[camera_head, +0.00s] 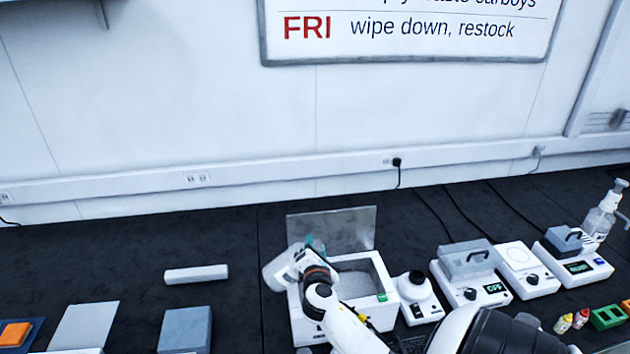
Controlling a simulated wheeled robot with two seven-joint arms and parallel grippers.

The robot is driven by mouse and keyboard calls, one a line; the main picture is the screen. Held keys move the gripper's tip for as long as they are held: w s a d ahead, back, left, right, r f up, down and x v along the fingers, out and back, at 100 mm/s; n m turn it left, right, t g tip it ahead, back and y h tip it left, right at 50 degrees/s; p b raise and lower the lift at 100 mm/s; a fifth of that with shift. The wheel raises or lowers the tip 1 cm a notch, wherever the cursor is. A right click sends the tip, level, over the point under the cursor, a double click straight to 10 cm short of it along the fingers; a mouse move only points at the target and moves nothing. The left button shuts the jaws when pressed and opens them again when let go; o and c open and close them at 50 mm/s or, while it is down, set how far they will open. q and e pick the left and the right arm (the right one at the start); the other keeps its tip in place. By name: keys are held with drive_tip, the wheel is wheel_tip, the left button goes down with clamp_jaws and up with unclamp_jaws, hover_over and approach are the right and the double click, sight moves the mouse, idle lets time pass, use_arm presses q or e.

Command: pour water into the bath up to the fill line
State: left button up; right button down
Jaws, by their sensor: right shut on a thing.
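The bath (381,268) is a white open-topped box in the middle of the bench, with a clear lid (350,229) raised at its back. Its inside looks pale grey; I cannot make out a water level or fill line. My right gripper (296,262) is over the bath's left side, shut on a pale translucent vessel (274,271). The vessel looks tilted and sits at the bath's left edge. My arm and gripper hide part of the vessel and the bath's front left. No stream of water can be made out. My left gripper is not in view.
Right of the bath stand a small round-topped device (416,287), a device with a clear cover (467,261) and a pump bottle (602,218). A white bar (196,273) and a grey block (185,329) lie to the left. The dark bench behind is mostly clear.

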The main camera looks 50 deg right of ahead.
drive_tip(key=shift+r, duration=0.1)
idle(0.3)
drive_tip(key=shift+f+m+b, duration=0.4)
drive_tip(key=shift+f+m, duration=0.1)
drive_tip(key=shift+m, duration=0.1)
drive_tip(key=shift+s+d+f+m+y+b, duration=0.15)
drive_tip(key=shift+f+m+y+b, duration=0.15)
drive_tip(key=shift+f+m+b, duration=0.25)
idle(0.4)
drive_tip(key=shift+d+f+m+b, duration=0.1)
drive_tip(key=shift+f+m+b, duration=0.35)
drive_tip(key=shift+f+b, duration=0.15)
drive_tip(key=shift+f, duration=0.15)
drive_tip(key=shift+s+d+f+m+b, duration=0.1)
drive_tip(key=shift+f+m+b, duration=0.3)
drive_tip(key=shift+f+b, duration=0.1)
drive_tip(key=shift+f, duration=0.1)
